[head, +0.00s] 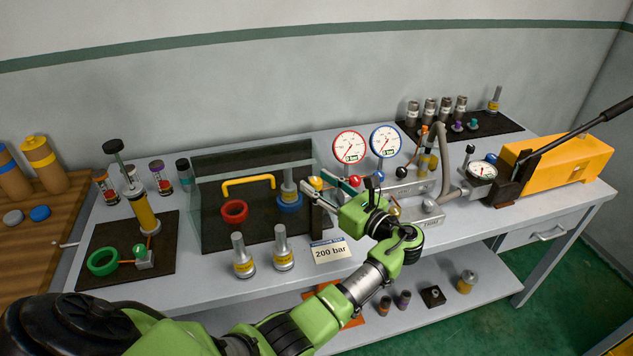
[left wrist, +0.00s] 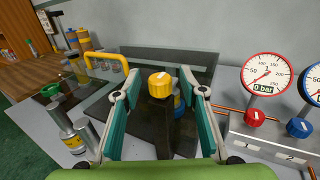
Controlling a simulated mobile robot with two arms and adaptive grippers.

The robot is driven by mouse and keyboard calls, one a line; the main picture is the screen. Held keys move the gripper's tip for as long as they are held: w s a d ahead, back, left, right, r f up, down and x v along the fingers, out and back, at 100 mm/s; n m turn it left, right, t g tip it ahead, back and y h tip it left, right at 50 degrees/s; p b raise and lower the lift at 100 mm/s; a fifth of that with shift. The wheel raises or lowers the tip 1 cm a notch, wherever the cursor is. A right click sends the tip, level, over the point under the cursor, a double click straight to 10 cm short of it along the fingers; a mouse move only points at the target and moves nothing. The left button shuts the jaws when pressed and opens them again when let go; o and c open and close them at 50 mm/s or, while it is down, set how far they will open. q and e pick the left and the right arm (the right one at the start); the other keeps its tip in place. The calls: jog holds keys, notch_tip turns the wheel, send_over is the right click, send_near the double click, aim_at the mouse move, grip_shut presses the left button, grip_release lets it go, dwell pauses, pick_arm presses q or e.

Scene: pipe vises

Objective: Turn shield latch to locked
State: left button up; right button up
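The shield latch is a yellow knob (head: 315,184) at the right end of the clear shield (head: 215,197). In the left wrist view the knob (left wrist: 160,86) carries a pale mark on top and sits on a dark post. My left gripper (head: 321,179) is open, and its teal-padded fingers (left wrist: 166,88) appear on either side of the knob with visible gaps. The knob looks slightly beyond the fingertips; contact is not visible. The shield has a yellow handle (head: 248,183) and covers a dark mat. My right gripper is not in view.
Red-rimmed (head: 349,147) and blue-rimmed (head: 386,140) gauges stand right of the latch. A yellow pump (head: 570,160) is at the right. A red ring (head: 234,211) lies under the shield.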

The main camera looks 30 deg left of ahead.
pick_arm(q)
jog(key=v, duration=1)
jog(key=shift+d, duration=0.4)
